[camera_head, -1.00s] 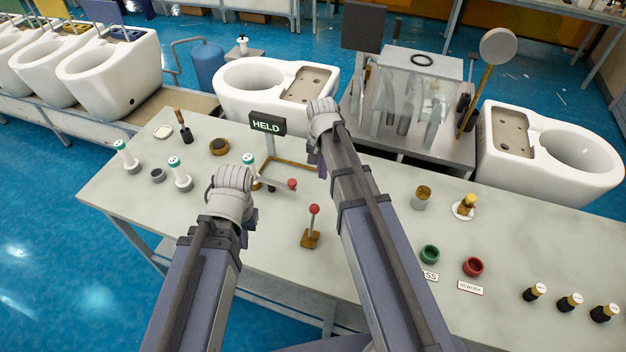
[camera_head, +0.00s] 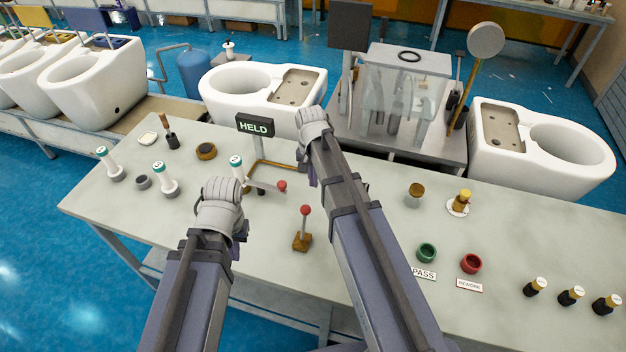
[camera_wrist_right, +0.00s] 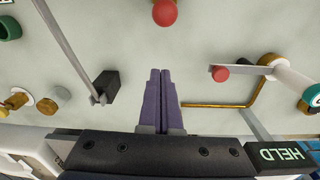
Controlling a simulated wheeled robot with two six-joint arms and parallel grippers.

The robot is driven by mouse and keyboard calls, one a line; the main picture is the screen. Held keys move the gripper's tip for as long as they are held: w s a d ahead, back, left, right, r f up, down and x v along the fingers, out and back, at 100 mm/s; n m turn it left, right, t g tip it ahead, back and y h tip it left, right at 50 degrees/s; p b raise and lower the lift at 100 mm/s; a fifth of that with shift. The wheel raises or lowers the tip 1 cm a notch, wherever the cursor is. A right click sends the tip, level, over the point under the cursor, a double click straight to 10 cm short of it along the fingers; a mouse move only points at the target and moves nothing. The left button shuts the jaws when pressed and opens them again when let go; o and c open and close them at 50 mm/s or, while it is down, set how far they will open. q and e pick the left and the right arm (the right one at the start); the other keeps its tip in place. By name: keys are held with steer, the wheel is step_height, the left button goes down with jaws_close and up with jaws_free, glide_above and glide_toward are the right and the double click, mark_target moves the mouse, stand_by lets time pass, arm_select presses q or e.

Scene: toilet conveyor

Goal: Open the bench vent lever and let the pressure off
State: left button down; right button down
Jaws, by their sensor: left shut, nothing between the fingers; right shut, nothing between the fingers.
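An upright lever with a red knob (camera_head: 305,210) stands on a brass base on the bench; its knob (camera_wrist_right: 164,12) is at the top of the right wrist view. A second, sideways lever (camera_head: 281,186) with a red knob sticks out from a white teal-topped post; it also shows in the right wrist view (camera_wrist_right: 219,73). Which is the vent lever is not marked. My right gripper (camera_wrist_right: 160,72) is shut and empty, above the bench, apart from both knobs. My left gripper (camera_head: 222,210) looks shut, left of the upright lever; its fingertips are hidden.
A sign reading HELD (camera_head: 255,125) stands behind the levers on the bench (camera_head: 370,250). White-and-teal posts (camera_head: 164,178) are at left. Green (camera_head: 427,252) and red (camera_head: 470,263) cups and black bottles (camera_head: 570,296) are at right. A glass-sided rig (camera_head: 400,95) stands behind.

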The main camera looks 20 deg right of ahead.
mark_target(304, 223)
step_height(304, 223, down, 7)
steer(key=b, duration=0.6)
steer(key=s+a+r+p, duration=0.2)
steer(key=s, duration=0.1)
steer(key=shift+a+r+p, duration=0.15)
steer(key=shift+r+p, duration=0.15)
steer(key=shift+w, duration=0.15)
